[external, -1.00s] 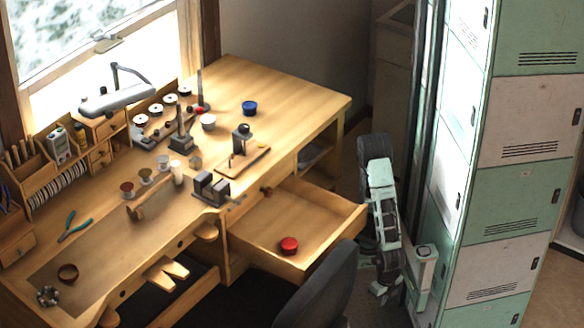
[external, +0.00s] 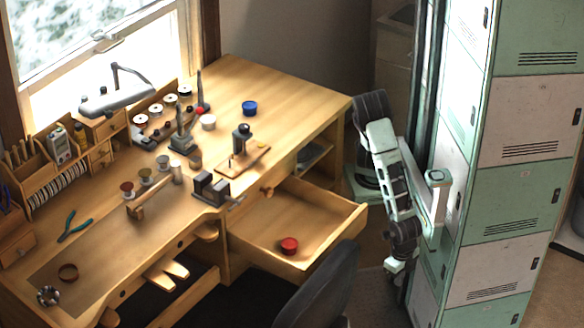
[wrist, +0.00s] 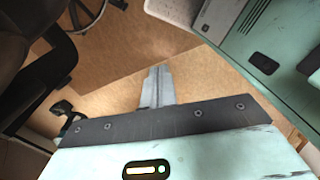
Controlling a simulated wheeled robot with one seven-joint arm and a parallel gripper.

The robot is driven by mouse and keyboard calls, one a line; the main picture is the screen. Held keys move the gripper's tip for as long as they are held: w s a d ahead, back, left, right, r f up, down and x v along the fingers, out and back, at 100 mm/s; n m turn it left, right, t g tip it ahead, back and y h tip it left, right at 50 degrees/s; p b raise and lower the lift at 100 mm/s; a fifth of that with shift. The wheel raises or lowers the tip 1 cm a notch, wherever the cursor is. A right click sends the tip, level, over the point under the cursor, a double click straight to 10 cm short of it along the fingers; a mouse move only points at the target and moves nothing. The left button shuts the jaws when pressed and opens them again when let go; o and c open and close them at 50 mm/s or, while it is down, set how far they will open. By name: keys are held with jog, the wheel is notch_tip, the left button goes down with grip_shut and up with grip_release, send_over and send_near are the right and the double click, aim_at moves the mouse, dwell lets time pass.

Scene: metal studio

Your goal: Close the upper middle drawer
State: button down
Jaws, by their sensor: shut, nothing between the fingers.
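The drawer (external: 335,214) of the wooden workbench is pulled out toward the front right, and a round red container (external: 289,246) sits inside it. My gripper (external: 391,267) hangs low between the drawer's outer corner and the lockers, apart from the drawer and to its right. Its fingers are small in the external view. In the wrist view my gripper (wrist: 155,72) points down at the floor with its fingers together and nothing between them. The drawer does not show in the wrist view.
A dark chair (external: 320,290) stands close to the drawer's front corner; it also shows in the wrist view (wrist: 30,75). Green and white lockers (external: 520,200) stand close on my right. The workbench top (external: 290,95) holds several tools and small containers.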

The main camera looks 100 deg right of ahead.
jog(key=s+d+r+n+t+h+p, duration=0.1)
jog(key=s+r+h+p, duration=0.2)
jog(key=r+p, duration=0.55)
jog(key=s+r+t+h+p, duration=0.1)
jog(key=s+r+h+p, duration=0.15)
jog(key=p, duration=1.15)
jog(key=w+d+r+n+t+p, duration=0.1)
jog(key=w+d+r+t+p, duration=0.3)
jog(key=w, duration=0.5)
jog(key=w+d+f+b, duration=0.5)
jog(key=w+d+f, duration=0.2)
jog(key=w, duration=0.1)
jog(key=shift+t+h, duration=0.35)
jog(key=shift+t, duration=0.05)
jog(key=shift+w, duration=0.1)
